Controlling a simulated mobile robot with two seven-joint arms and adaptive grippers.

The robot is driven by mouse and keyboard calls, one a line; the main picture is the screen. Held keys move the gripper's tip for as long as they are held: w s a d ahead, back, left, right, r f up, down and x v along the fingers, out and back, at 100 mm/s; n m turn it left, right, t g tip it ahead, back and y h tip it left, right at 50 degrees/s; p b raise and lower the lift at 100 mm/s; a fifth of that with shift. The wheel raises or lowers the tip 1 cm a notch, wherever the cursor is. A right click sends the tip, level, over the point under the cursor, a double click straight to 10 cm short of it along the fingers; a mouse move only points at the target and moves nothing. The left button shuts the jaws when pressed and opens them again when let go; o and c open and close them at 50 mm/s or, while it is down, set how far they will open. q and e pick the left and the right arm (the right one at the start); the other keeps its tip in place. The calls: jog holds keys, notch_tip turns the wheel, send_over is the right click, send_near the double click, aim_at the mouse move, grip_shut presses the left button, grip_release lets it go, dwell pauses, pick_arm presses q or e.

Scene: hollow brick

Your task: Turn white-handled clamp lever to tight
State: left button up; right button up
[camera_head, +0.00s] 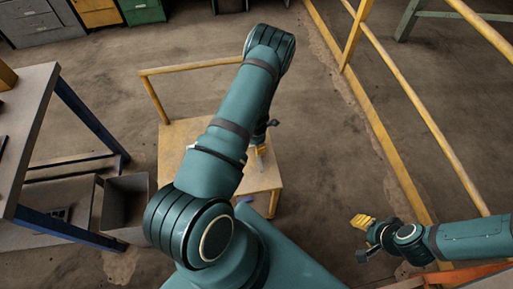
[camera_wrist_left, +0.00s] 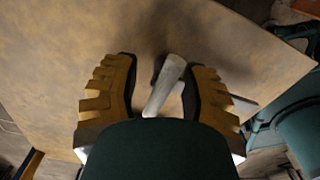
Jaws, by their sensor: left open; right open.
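The white handle (camera_wrist_left: 165,82) of the clamp lever shows in the left wrist view, standing at a slant between the two yellow fingers of my left gripper (camera_wrist_left: 160,88). The fingers are open, one on each side of the handle; I cannot tell whether either touches it. The handle's lower end is hidden behind my dark gripper body. In the head view my left gripper (camera_head: 262,150) is over the right part of a tan wooden top (camera_head: 180,150), partly hidden by my arm. My right gripper (camera_head: 362,236) is open and empty at the lower right.
A yellow rail (camera_head: 190,69) stands along the far side of the wooden top. A yellow guard rail (camera_head: 420,110) runs along the right. A workbench (camera_head: 28,125) and a grey bin (camera_head: 125,205) are at the left. Brown floor lies clear between the top and the guard rail.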

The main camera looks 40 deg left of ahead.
pick_arm(q)
jog(key=shift+f, duration=0.6)
grip_shut()
